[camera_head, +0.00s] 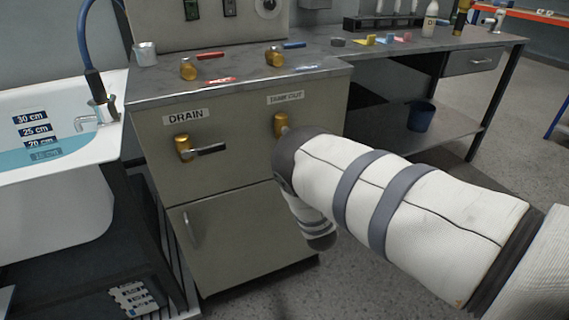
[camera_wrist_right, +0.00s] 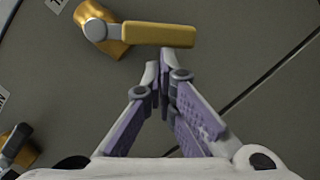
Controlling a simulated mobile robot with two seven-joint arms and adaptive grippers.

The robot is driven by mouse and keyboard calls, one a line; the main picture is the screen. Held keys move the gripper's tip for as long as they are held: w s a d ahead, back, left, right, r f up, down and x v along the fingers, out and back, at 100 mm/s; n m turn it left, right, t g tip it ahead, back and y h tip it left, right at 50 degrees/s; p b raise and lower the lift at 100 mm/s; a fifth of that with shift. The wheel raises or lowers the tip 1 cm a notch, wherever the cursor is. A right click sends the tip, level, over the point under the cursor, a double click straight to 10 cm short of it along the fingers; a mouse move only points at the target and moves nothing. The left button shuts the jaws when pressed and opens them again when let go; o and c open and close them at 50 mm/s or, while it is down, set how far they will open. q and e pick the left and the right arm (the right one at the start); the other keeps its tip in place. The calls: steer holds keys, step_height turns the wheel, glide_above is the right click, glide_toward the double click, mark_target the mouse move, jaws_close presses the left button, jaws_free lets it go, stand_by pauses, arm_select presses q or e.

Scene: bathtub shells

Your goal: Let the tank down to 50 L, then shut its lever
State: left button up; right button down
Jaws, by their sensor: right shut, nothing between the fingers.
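The brass TANK OUT valve (camera_head: 280,125) is on the cabinet front in the head view, under its label (camera_head: 285,98); my right forearm hides its lever there. In the right wrist view this valve (camera_wrist_right: 103,30) has a yellow lever (camera_wrist_right: 158,35) that points to the picture's right. My right gripper (camera_wrist_right: 160,68) is shut and empty, its tips close beside the lever's lower edge; I cannot tell whether they touch it. The DRAIN valve (camera_head: 183,148) has a dark lever (camera_head: 210,149) pointing right. No tank or litre scale is in clear view. My left gripper is out of view.
A white bathtub (camera_head: 60,225) with water and a cm scale (camera_head: 35,130) stands at left. The counter (camera_head: 235,78) carries two brass taps with red (camera_head: 211,55) and blue (camera_head: 294,45) levers, and a metal cup (camera_head: 145,54). A blue bin (camera_head: 421,116) stands behind.

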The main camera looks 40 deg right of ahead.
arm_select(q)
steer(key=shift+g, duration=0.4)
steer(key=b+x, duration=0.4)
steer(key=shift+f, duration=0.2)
arm_select(e)
steer(key=d+r+n+y, duration=0.1)
steer(key=n, duration=0.2)
steer(key=d+r+n+t+y, duration=0.1)
steer(key=d+n, duration=0.1)
steer(key=n, duration=0.1)
steer(key=s+d+r+n, duration=0.1)
steer(key=n, duration=0.2)
steer(key=shift+s+d+n+t+y, duration=0.1)
steer(key=shift+d+n+t+y, duration=0.2)
steer(key=shift+d+t+y, duration=0.1)
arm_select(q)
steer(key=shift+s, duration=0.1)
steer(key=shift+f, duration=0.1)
